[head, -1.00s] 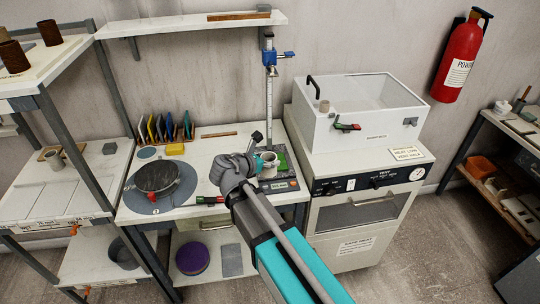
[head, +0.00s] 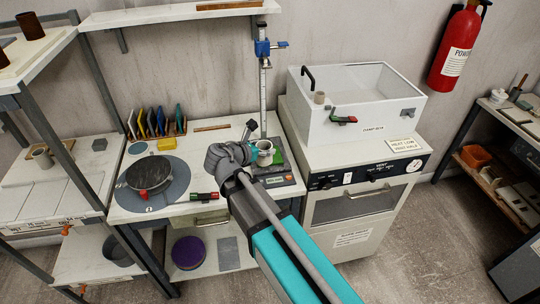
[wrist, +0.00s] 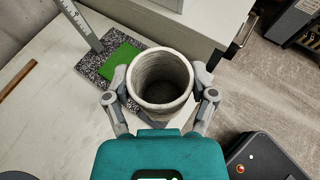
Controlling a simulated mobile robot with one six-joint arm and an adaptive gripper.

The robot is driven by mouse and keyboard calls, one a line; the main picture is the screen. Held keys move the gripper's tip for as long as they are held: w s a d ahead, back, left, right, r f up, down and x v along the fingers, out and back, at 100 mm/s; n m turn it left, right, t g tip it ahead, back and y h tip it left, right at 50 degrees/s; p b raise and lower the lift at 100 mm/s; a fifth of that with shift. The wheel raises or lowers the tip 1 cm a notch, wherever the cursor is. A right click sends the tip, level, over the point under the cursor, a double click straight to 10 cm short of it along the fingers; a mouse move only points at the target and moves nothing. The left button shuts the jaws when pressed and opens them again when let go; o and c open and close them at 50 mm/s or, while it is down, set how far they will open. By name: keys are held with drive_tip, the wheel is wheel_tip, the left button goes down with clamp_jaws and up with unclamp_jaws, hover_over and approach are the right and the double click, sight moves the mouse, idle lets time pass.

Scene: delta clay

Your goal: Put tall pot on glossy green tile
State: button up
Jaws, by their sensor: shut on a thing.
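The tall pot (wrist: 160,103) is a pale grey, open-topped cylinder with ridged inner walls. It shows upright in the wrist view, and the head view shows it beside my gripper (head: 250,152). My gripper (wrist: 162,98) is shut on the pot, one finger on each side. The glossy green tile (wrist: 121,64) lies on a speckled slab just left of the pot and is partly hidden by it. In the head view the green tile (head: 275,144) shows a little behind the pot. The pot's base is hidden, so I cannot tell whether it touches the surface below.
A height gauge (head: 264,85) stands at the back of the slab. A scale (head: 278,180) with a display is in front. A turntable (head: 185,192) and upright coloured tiles (head: 155,122) are to the left. A white cabinet (head: 347,212) stands close on the right.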

drive_tip(key=shift+w+a+r+m+g+h+p, duration=0.2)
drive_tip(key=shift+a+r+m+g+h+p, duration=0.45)
drive_tip(key=shift+a+r+m+p, duration=0.3)
drive_tip(key=shift+s+a+r+m+g+h+p, duration=0.15)
drive_tip(key=shift+a+r+m+g+h+p, duration=0.3)
drive_tip(key=shift+r+h+p, duration=0.15)
drive_tip(key=w+d+f+b, duration=0.3)
drive_tip(key=w+f+b, duration=0.6)
drive_tip(key=w, duration=0.4)
drive_tip(key=shift+w+f+b, duration=0.35)
drive_tip(key=shift+f+b, duration=0.5)
drive_tip(key=shift+b, duration=0.1)
drive_tip(key=shift+f+b, duration=1.15)
